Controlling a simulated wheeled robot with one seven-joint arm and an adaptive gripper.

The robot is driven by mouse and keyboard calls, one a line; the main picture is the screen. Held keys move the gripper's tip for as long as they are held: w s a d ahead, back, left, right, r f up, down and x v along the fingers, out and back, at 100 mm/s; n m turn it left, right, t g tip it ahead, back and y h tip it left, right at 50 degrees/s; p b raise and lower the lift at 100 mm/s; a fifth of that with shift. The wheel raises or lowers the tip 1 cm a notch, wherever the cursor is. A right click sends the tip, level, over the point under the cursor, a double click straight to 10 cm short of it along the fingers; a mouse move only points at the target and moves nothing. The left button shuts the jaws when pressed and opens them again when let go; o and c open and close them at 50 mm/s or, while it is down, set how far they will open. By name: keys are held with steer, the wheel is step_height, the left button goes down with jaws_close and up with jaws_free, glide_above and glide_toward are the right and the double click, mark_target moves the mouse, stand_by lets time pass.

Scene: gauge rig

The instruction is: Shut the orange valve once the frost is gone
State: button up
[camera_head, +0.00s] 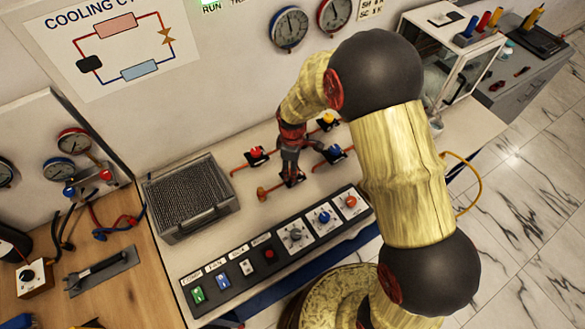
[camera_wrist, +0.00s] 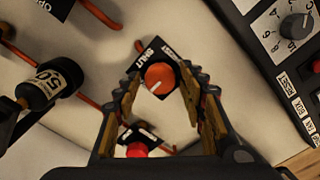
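The orange valve (camera_wrist: 160,78) is a round knob on a black plate in the wrist view. A short white line on it points to the lower left. My gripper (camera_wrist: 163,72) is open, with one finger on each side of the knob; I cannot tell whether they touch it. In the head view my gripper (camera_head: 291,160) is over the valve bench and hides the orange valve. A finned grey unit (camera_head: 190,196) stands left of the valves. I see no clear white frost on it.
A red valve (camera_head: 257,153), a yellow valve (camera_head: 327,120) and a blue valve (camera_head: 333,153) surround my gripper. The red knob (camera_wrist: 137,150) also shows in the wrist view. A control panel (camera_head: 270,255) with switches and dials lies in front.

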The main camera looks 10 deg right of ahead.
steer(key=c, duration=0.9)
steer(key=shift+m, duration=0.3)
steer(key=m, duration=0.4)
steer(key=shift+p, duration=0.3)
steer(key=m, duration=0.4)
steer(key=shift+m, duration=0.4)
steer(key=m, duration=0.4)
steer(key=shift+m+p, duration=0.3)
steer(key=shift+p, duration=0.05)
steer(key=shift+m, duration=1.9)
steer(key=o, duration=1.2)
steer(key=shift+c, duration=0.2)
